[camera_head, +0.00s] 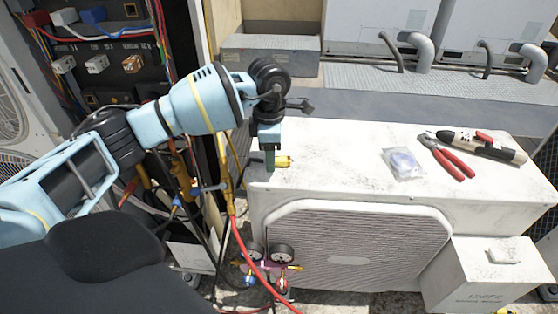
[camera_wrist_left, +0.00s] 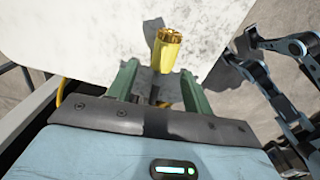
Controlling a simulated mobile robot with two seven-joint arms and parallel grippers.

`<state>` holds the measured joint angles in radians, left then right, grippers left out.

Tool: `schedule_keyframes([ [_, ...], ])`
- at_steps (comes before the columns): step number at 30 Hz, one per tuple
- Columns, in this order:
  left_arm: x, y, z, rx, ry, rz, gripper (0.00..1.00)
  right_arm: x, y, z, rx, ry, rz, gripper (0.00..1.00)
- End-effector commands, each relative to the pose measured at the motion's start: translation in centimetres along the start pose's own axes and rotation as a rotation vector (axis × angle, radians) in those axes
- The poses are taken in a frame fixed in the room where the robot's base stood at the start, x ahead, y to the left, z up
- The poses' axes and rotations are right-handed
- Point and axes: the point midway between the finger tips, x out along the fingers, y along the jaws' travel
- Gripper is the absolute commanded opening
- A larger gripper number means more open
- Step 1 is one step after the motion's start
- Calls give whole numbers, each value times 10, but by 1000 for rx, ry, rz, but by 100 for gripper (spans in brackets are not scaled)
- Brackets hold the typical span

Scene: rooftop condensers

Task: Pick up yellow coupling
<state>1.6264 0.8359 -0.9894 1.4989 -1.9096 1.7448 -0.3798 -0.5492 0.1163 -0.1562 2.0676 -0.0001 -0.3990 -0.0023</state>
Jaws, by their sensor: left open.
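The yellow coupling (camera_head: 284,161) is a small brass-yellow cylinder on the left end of the white condenser's top (camera_head: 330,155). My left gripper (camera_head: 269,160) is over that end, with its green fingers pointing down beside the coupling; the near finger hides part of it. In the left wrist view the fingers (camera_wrist_left: 160,84) are apart, and the coupling (camera_wrist_left: 167,50) appears between and just beyond their tips, not gripped. Contact cannot be told. A jointed arm shows at the right of the wrist view; its end is too small to read.
Red-handled pliers (camera_head: 448,158), a dark and cream tool (camera_head: 482,146) and a clear bag (camera_head: 403,163) lie farther right on the condenser. Gauges (camera_head: 282,254) and a red hose hang by its front left. An open wiring cabinet (camera_head: 105,45) stands at left.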

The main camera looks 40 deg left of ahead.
Motion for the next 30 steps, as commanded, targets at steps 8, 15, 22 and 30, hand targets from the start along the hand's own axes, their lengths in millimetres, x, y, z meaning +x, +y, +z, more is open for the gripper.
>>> schedule_keyframes([
  [8,7,0,0,0,-1,1,51,1,-1,-1,5,2,1,36],
  [15,7,0,0,0,-1,0,27,1,-1,-1,6,2,1,36],
  [22,7,0,0,0,-2,1,0,1,-1,-1,5,2,1,36],
  [30,5,0,0,0,-2,1,0,1,-1,-1,5,3,1,36],
])
